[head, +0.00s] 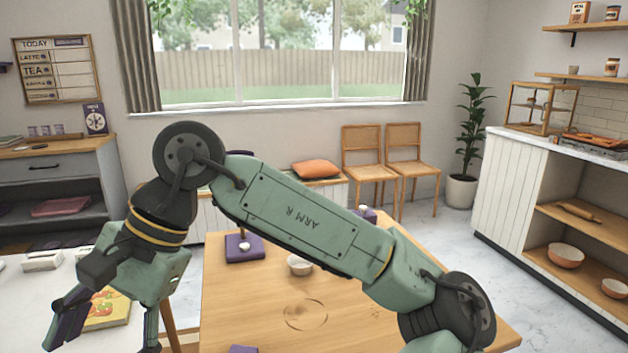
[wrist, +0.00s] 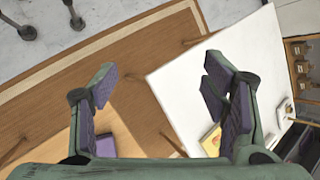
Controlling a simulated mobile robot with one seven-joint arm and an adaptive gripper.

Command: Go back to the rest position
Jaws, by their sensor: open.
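My gripper (head: 105,325) is at the lower left in the head view, with its purple-padded fingers pointing down. In the wrist view my gripper (wrist: 165,95) has its fingers wide apart with nothing between them. It hangs over the gap between the wooden table (head: 255,315) and the white table (head: 20,305). The white table also shows in the wrist view (wrist: 190,75). My arm stretches across the middle of the head view and hides part of the wooden table.
On the wooden table are a white bowl (head: 300,265) and a purple block-like item (head: 243,248). A yellow book or box (head: 110,312) lies on the white table beside my gripper. Two chairs (head: 362,155) stand below the window. A counter (head: 530,180) is at the right.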

